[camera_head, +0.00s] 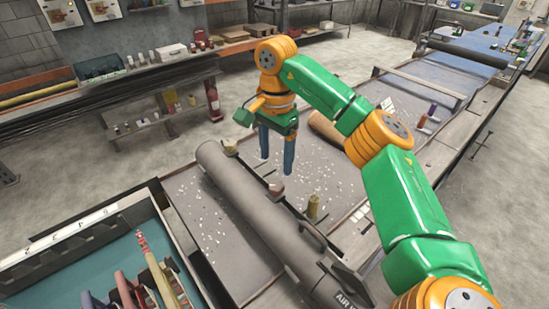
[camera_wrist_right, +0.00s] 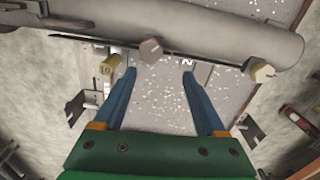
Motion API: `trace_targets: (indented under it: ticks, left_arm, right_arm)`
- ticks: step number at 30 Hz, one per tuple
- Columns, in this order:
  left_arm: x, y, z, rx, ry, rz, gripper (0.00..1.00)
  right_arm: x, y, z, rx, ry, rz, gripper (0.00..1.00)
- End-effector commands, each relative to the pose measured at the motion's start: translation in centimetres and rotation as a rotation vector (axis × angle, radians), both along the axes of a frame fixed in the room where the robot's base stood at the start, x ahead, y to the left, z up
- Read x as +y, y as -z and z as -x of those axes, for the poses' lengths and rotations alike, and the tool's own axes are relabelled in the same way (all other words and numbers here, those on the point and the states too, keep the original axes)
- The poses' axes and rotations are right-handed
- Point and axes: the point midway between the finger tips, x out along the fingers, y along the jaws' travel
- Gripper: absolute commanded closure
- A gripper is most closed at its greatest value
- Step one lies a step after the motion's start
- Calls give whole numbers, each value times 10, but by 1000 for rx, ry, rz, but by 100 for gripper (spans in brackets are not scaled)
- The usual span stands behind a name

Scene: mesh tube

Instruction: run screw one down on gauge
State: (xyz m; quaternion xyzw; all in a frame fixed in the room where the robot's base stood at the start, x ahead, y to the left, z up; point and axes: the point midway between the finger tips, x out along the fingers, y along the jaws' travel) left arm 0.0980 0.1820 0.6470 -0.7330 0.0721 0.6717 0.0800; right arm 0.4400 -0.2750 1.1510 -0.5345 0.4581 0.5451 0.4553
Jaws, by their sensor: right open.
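A long grey tube (camera_head: 250,215) lies on the bench with a dark bar along its side; I cannot tell which part is the gauge. A brownish hex-headed screw (camera_head: 275,189) stands midway along the bar, another (camera_head: 230,146) at its far end, and a brass knurled piece (camera_head: 313,206) nearer me. My right gripper (camera_head: 276,166) points down beside the tube, blue fingers apart and empty. In the right wrist view the middle hex head (camera_wrist_right: 150,50) sits just beyond the gap between the fingertips (camera_wrist_right: 159,74), and a paler hex head (camera_wrist_right: 262,71) lies right.
A tan cylinder (camera_head: 325,128) lies behind my right gripper. White chips litter the grey bench top. A shelf (camera_head: 150,68) with jars runs along the back wall.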

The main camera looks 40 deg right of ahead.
Motion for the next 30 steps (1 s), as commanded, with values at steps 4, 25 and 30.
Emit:
trace_targets:
  ticks: [4, 25, 30]
  left_arm:
    - [2, -6, 6, 12, 1, -4, 26]
    - [2, -13, 4, 7, 0, -4, 26]
    - [2, -13, 4, 8, 0, -3, 26]
  right_arm:
    - [0, 29, 2, 6, 0, 0, 26]
    - [1, 62, 1, 1, 1, -3, 91]
    - [1, 62, 1, 0, 2, -2, 100]
